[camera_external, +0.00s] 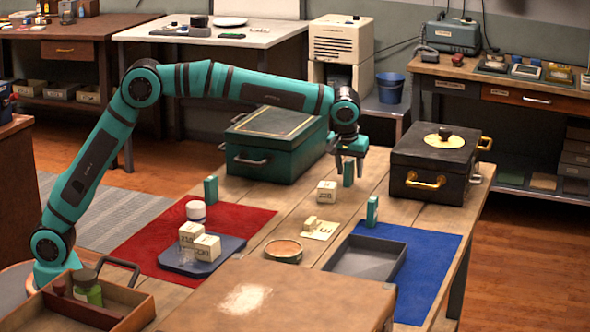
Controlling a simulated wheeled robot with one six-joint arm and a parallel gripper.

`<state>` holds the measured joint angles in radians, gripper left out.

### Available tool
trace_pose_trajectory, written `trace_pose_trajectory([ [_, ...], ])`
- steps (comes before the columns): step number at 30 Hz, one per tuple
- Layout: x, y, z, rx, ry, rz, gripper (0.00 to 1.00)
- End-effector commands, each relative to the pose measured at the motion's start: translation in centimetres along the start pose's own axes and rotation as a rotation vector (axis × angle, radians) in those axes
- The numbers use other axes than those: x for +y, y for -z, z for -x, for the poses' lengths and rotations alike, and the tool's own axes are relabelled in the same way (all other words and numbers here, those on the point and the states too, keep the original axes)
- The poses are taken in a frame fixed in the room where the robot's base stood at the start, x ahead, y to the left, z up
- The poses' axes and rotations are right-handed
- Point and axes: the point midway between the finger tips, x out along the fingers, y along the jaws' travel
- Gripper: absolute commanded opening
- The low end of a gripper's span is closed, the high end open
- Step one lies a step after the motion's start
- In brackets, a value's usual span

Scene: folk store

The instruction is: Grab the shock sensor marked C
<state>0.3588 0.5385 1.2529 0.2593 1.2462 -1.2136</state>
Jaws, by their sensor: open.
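My gripper (350,153) is open and points down above the back right of the wooden table, close to an upright teal block (348,173). A pale cube with dark marks (326,192) stands on bare wood, below and slightly left of my gripper. Two similar pale cubes, one (191,233) behind the other (207,247), are on a dark blue tray (180,264). A small cream piece (310,222) is on or beside a cream card (322,231) with a dark letter. I cannot read a C on anything, so I cannot tell which thing is the shock sensor.
A green case (262,164) and a black case (418,178) stand at the back. More teal blocks stand at left (211,189) and right (372,211). Bare wood surrounds the lone cube.

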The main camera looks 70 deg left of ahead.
Motion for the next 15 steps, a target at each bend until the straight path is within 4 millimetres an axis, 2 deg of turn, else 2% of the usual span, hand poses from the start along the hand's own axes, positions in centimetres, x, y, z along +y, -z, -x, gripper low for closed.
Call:
trace_pose_trajectory([
  [4,0.00,0.01,0.04,0.000,0.000,0.000,0.44],
  [9,0.00,0.01,0.06,0.000,0.000,0.000,0.10],
  [11,0.00,0.01,0.06,0.000,0.000,0.000,0.00],
  [15,0.00,0.02,0.08,0.000,0.000,0.000,0.00],
])
